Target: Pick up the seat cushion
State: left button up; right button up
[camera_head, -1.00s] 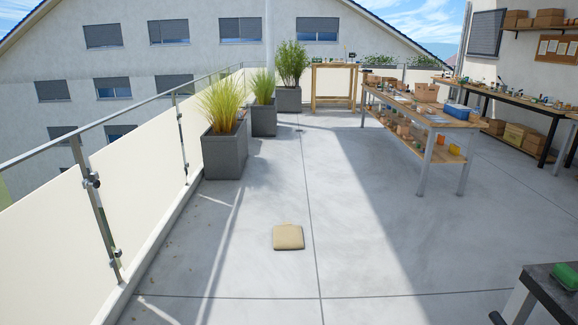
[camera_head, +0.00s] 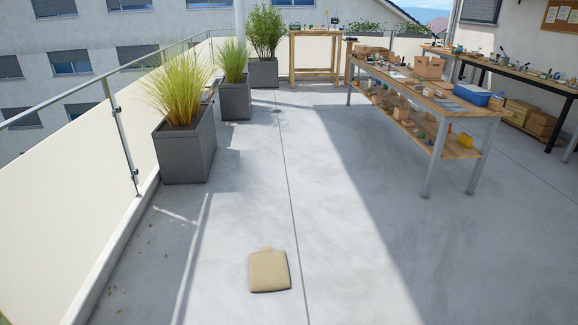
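The seat cushion (camera_head: 269,271) is tan and roughly square, with a small tab at its far edge. It lies flat on the grey concrete floor, low in the picture and slightly left of the middle, just left of a floor joint. Nothing covers it. Neither of my grippers shows in the head view.
Grey planters with grasses (camera_head: 187,150) line the glass-panel railing (camera_head: 124,150) on the left. A long workbench (camera_head: 435,105) loaded with boxes and tools stands at right. A tall wooden table (camera_head: 316,55) stands at the back. The floor around the cushion is clear.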

aim_at(269, 269)
jog(key=i+l+z, duration=0.35)
jog(key=i, duration=0.4)
jog(key=i+z, duration=0.4)
jog(key=i, duration=0.35)
jog(key=i+j+z, duration=0.2)
jog(key=i+z, duration=0.15)
jog(key=i, duration=0.45)
jog(key=i+j+u, duration=0.1)
jog(key=i+u, duration=0.35)
jog(key=i+l+u, duration=0.1)
jog(key=i+u, duration=0.35)
jog(key=i+l+u, duration=0.3)
jog(key=i+u, duration=0.15)
jog(key=i, duration=0.15)
jog(key=i+l+u, duration=0.4)
jog(key=i, duration=0.05)
